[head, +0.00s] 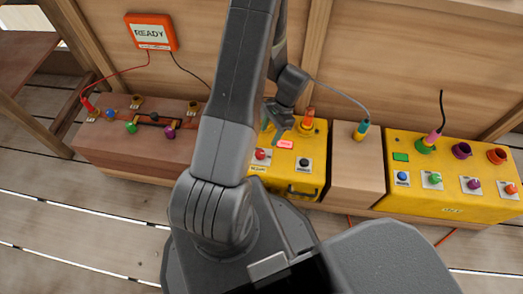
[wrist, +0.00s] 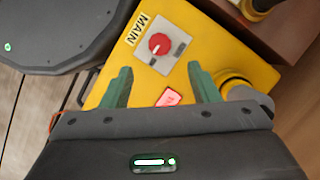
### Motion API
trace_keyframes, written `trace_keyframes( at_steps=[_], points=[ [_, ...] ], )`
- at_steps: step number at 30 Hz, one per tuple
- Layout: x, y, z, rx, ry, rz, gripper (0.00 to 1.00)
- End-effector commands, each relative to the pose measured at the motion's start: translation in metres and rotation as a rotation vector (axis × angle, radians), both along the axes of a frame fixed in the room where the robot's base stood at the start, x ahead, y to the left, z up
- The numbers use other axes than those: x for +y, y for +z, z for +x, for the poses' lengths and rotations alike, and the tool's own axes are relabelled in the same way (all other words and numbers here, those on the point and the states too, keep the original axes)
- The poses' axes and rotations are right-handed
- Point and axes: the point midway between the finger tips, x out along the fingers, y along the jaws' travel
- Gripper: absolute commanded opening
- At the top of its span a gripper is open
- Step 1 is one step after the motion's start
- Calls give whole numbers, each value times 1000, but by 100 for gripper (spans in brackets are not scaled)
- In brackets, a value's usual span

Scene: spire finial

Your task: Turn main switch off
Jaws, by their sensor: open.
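The main switch is a red rotary knob (wrist: 160,44) on a pale square plate, beside a label reading MAIN (wrist: 138,29), on a yellow box (wrist: 205,40). A pale pointer mark shows on the knob; the plate's markings are too small to read. In the head view the red knob (head: 261,154) sits on the front left of the middle yellow box (head: 317,155). My gripper (wrist: 159,68) is open and empty, its two green fingers apart, with the knob just beyond the fingertips and not touched. In the head view my gripper (head: 279,133) hangs over this box.
A lit red indicator (wrist: 169,97) is near the knob. The same box has a black knob (head: 304,162) and an orange lamp (head: 308,117). A brown box (head: 100,150) with coloured plugs stands left. Another yellow box (head: 450,180) stands right. A READY display (head: 150,32) hangs behind.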

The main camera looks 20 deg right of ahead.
Motion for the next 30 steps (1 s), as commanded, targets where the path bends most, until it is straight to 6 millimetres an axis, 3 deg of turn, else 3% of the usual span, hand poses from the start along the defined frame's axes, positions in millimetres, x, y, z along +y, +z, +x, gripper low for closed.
trace_keyframes(
  at_steps=[3, 12, 18, 26, 27, 30],
  points=[
    [11, -30, -3, 3, 1, 3, 55],
    [31, -77, -8, 2, 2, 2, 55],
    [36, -88, -9, 0, 1, -1, 55],
    [37, -89, -9, 0, 1, -1, 55],
    [37, -89, -9, 0, 1, -1, 53],
    [37, -89, -9, 0, 1, -1, 33]
  ],
)
